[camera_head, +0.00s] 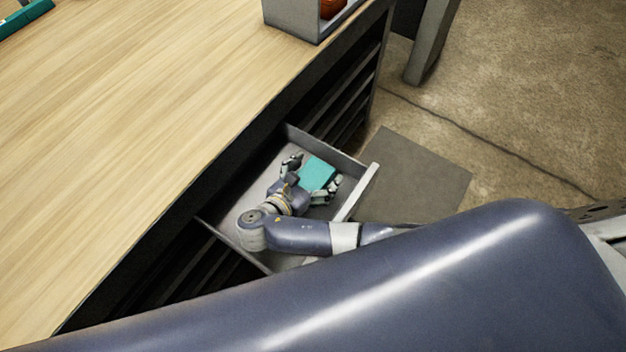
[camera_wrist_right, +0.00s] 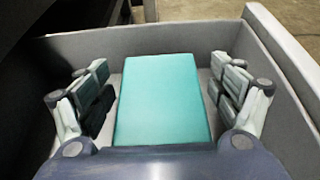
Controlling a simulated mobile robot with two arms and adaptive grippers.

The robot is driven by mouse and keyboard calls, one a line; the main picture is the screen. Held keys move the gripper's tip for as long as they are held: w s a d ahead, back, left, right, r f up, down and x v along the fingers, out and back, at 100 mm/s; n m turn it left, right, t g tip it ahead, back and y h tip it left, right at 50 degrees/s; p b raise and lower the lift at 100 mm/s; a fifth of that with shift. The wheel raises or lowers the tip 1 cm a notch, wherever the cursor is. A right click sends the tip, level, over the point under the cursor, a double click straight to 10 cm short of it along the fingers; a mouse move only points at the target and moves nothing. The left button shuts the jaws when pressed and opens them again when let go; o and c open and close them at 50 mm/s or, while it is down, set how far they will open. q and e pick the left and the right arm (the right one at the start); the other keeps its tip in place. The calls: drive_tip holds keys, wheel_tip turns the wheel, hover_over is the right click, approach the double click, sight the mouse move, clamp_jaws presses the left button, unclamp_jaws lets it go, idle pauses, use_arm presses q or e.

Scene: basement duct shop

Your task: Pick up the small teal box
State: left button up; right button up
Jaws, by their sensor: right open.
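The small teal box (camera_head: 317,173) lies in the far corner area of an open grey drawer (camera_head: 233,232). In the right wrist view the teal box (camera_wrist_right: 162,98) sits between the spread fingers, with a gap on each side. My right gripper (camera_head: 314,181) is open inside the drawer, its fingers on either side of the box. It also shows in the right wrist view (camera_wrist_right: 160,92). The near end of the box is hidden by the gripper's palm. My left gripper is not in view.
The drawer's front (camera_head: 361,190) stands out from under a wooden worktop (camera_head: 150,110). The drawer walls are close around my gripper. A grey open-fronted container (camera_head: 292,17) stands on the worktop. A grey mat (camera_head: 415,180) lies on the floor beyond.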

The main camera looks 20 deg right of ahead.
drive_tip(key=c, duration=1.3)
drive_tip(key=shift+o, duration=0.2)
drive_tip(key=shift+r, duration=0.15)
wheel_tip(320, 180, up, 10)
drive_tip(key=shift+f+p, duration=0.1)
drive_tip(key=shift+p, duration=1.1)
wheel_tip(320, 180, up, 8)
drive_tip(key=p, duration=0.8)
hover_over(315, 173)
drive_tip(key=s+d+r+n+t+y+b, duration=0.2)
drive_tip(key=r+b, duration=0.1)
drive_tip(key=r, duration=0.2)
drive_tip(key=s+d+r+n+t+y+b, duration=0.1)
drive_tip(key=s+d+r+n+y+b, duration=0.1)
drive_tip(key=r, duration=0.4)
drive_tip(key=shift+s+d+r+n+t+b, duration=0.25)
drive_tip(key=shift+d+n+t+b, duration=0.25)
drive_tip(key=shift+b, duration=0.55)
